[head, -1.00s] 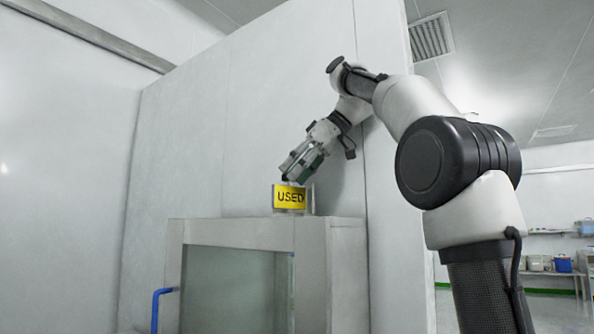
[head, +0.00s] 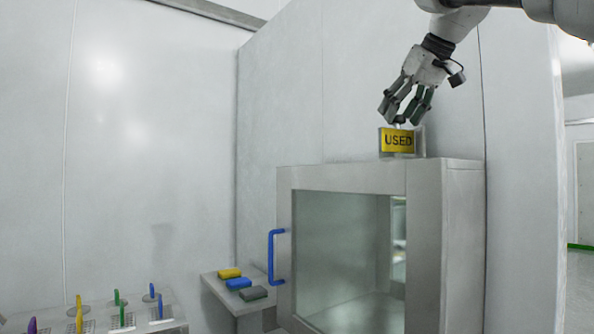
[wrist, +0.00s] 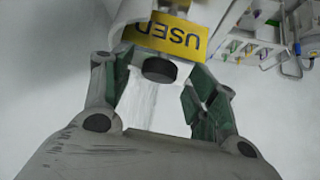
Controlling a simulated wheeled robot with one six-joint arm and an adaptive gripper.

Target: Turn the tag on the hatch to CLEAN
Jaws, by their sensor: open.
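The tag (head: 397,141) is a yellow plate reading USED in black, standing on top of the steel hatch (head: 345,178) at its right end. In the wrist view the tag (wrist: 168,38) appears upside down, with a round dark knob (wrist: 159,70) in front of it. My gripper (head: 404,118) is open just above the tag, fingers pointing down. In the wrist view its fingers (wrist: 160,92) lie on either side of the knob, with gaps showing; I cannot tell whether either touches. The hatch has a glass door with a blue handle (head: 273,256), and it looks shut.
A small shelf (head: 215,287) left of the hatch holds a yellow, a blue and a grey block. A rack (head: 100,318) with several coloured upright tools stands at lower left. The wall is close behind the tag.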

